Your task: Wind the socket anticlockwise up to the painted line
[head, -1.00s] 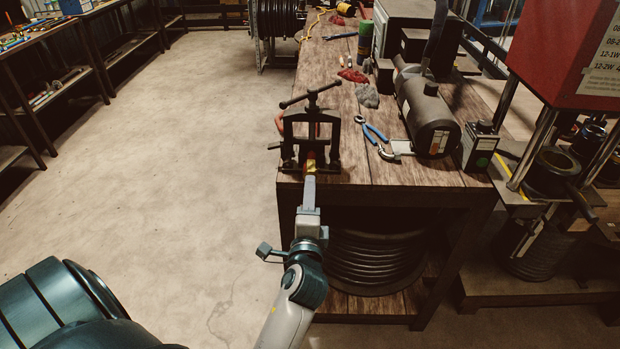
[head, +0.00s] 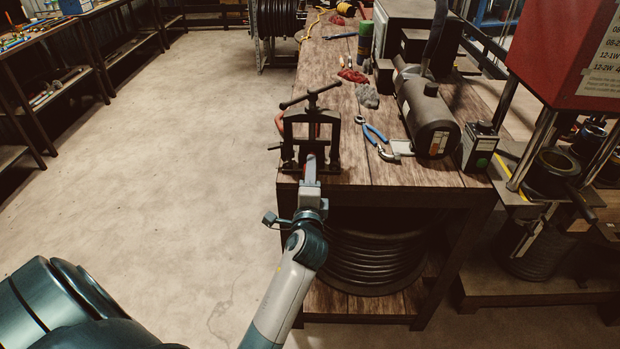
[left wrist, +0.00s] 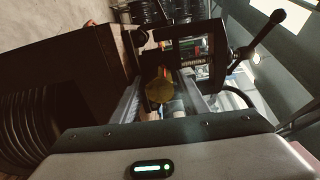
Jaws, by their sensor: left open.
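A dark pipe vise (head: 311,133) stands at the near left corner of the wooden bench. It also shows in the left wrist view (left wrist: 205,45). My left gripper (head: 310,165) points at the vise's front. In the left wrist view, its two fingers (left wrist: 163,98) are open, one on each side of a yellowish round socket (left wrist: 158,91). Whether either finger touches the socket I cannot tell. A small red mark (left wrist: 163,71) shows just behind the socket. In the head view the gripper mostly hides the socket. My right gripper is not in view.
Blue-handled pliers (head: 372,134) and a dark cylindrical motor (head: 428,118) lie on the bench (head: 350,165) right of the vise. A black hose coil (head: 372,258) sits on the shelf below. A red press (head: 570,50) stands at the right. The floor at left is clear.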

